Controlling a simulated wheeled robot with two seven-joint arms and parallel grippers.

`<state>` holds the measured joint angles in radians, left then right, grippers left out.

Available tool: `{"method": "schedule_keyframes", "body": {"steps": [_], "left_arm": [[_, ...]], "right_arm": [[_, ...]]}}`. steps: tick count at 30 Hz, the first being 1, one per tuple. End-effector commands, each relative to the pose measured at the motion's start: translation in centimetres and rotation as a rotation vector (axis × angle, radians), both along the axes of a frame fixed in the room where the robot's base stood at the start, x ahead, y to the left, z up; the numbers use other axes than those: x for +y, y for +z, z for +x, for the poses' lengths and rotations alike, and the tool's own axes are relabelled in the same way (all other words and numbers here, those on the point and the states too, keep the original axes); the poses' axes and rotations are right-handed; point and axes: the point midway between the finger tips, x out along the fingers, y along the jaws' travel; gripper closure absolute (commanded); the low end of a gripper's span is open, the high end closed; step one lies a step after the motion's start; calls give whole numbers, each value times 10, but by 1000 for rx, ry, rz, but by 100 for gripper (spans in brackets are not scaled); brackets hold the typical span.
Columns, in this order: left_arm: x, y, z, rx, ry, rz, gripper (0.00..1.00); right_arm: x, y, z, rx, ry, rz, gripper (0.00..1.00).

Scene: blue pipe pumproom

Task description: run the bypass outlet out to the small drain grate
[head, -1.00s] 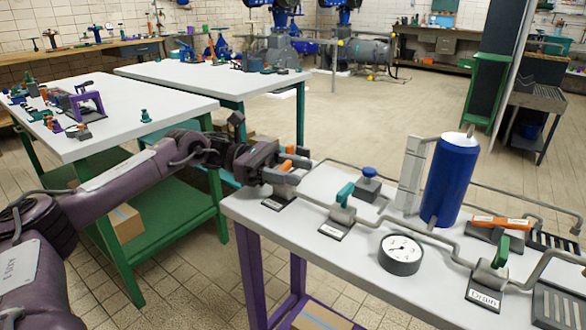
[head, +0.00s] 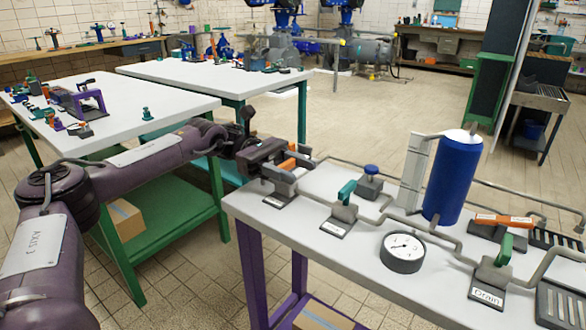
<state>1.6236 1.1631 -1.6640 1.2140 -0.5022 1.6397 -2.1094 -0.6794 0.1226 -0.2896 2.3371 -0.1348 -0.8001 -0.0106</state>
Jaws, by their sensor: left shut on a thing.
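My left gripper (head: 284,163) reaches in over the left end of the near white table, shut on the orange handle (head: 287,165) of the leftmost valve. Its fingers partly hide the handle, and the valve's label is too small to read. A green-handled valve (head: 344,202) stands beside it, label unreadable. Another green-handled valve (head: 495,268) is labelled "Drain". An orange-handled valve (head: 503,222) lies at the right. Grey pipes link these valves; a pipe outlet (head: 579,226) bends down at the far right. Two dark slotted grates (head: 556,241) (head: 559,303) show at the right edge. My right gripper is out of view.
A blue tank (head: 453,178), a round gauge (head: 403,252) and a blue-knobbed fitting (head: 370,182) stand among the pipes. Two more white tables (head: 118,120) (head: 215,80) with small parts stand behind. The tiled floor (head: 390,125) between is largely clear.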

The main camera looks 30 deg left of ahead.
Motion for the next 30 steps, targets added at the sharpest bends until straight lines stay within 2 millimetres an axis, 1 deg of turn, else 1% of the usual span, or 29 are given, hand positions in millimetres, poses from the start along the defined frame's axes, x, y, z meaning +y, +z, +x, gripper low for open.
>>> {"method": "schedule_keyframes", "body": {"steps": [8, 9, 13, 14, 23, 26, 30], "left_arm": [[-1, 0, 0, 2, -4, -1, 75], [-1, 0, 0, 2, -4, -1, 50], [-1, 0, 0, 1, -3, -1, 33], [-1, 0, 0, 1, -3, -1, 31], [2, 0, 0, 1, 0, -1, 31], [11, 0, 2, 1, 2, -1, 31], [35, 0, 5, 1, 2, 0, 31]], "right_arm": [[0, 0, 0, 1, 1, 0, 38], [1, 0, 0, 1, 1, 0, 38], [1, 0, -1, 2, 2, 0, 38], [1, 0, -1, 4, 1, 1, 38], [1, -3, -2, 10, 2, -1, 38], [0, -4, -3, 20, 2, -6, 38], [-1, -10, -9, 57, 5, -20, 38]]}}
